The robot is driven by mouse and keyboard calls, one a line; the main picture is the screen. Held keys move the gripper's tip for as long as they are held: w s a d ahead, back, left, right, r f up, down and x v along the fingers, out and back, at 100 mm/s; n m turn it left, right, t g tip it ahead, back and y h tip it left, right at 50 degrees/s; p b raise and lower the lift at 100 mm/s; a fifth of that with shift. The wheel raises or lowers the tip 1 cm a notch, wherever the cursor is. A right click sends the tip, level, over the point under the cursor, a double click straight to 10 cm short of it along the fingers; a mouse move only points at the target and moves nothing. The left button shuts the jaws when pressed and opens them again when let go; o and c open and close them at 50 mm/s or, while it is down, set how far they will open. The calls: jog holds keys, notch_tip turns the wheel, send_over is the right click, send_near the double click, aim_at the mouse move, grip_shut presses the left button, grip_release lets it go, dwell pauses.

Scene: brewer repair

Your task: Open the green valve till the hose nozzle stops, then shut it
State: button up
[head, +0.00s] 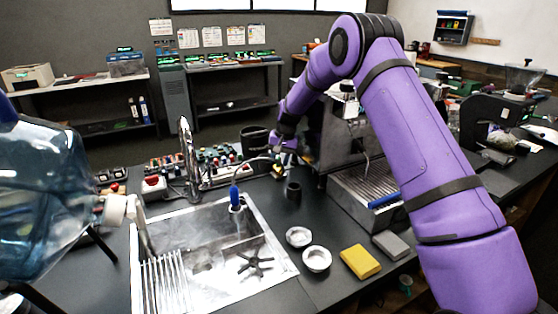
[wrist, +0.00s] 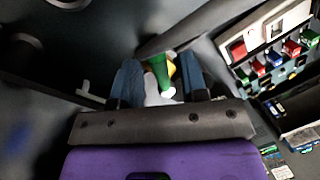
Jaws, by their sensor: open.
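The green valve (wrist: 163,72) shows in the wrist view as a green handle with white and yellow parts beside it. My gripper (wrist: 159,66) is open, with one blue finger on each side of the valve; I cannot tell whether either finger touches it. In the head view my gripper (head: 284,143) is far back on the counter, left of the steel brewer (head: 345,140), and the valve cannot be made out there. The blue hose nozzle (head: 235,194) hangs at the sink's back edge, on a thin pale hose. No flow from it can be made out.
The steel sink (head: 215,255) holds a black star-shaped part. Two small round dishes (head: 316,259), a yellow sponge (head: 360,262) and a dark cup (head: 293,191) stand to its right. A large blue water bottle (head: 40,200) fills the left. In the wrist view a rack of coloured items (wrist: 270,65) is at right.

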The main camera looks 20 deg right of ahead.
notch_tip(320, 180, up, 7)
jog(key=d, duration=0.1)
jog(key=shift+s+d, duration=0.2)
dwell(0.4)
